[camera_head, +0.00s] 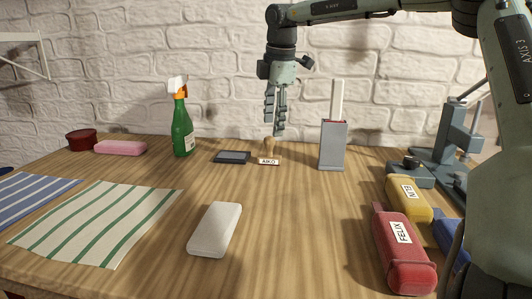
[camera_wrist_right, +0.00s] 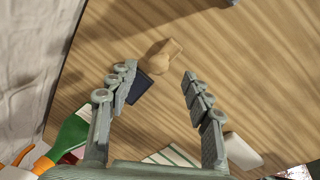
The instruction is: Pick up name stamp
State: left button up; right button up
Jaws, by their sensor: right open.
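The name stamp (camera_head: 269,160) stands at the back middle of the wooden table, with a light wooden handle and a white label reading AIKO. In the right wrist view the stamp (camera_wrist_right: 158,57) appears with its rounded handle just beyond the fingertips, between their lines. My right gripper (camera_head: 275,128) points down above the stamp, its fingertips close over the handle. In the wrist view the right gripper (camera_wrist_right: 159,71) is open, with nothing between its fingers. My left gripper is not in view.
A dark pad (camera_head: 232,157) lies left of the stamp, and a green spray bottle (camera_head: 182,130) stands farther left. A grey holder (camera_head: 332,147) stands to the right. A white block (camera_head: 215,229) lies in front. Red (camera_head: 402,255) and yellow (camera_head: 409,198) cases lie at right.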

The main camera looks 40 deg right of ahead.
aim_at(270, 150)
jog(key=x, duration=0.5)
jog(key=shift+w+a+p, duration=0.1)
jog(key=shift+p, duration=0.2)
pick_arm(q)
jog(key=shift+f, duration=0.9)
pick_arm(e)
grip_shut()
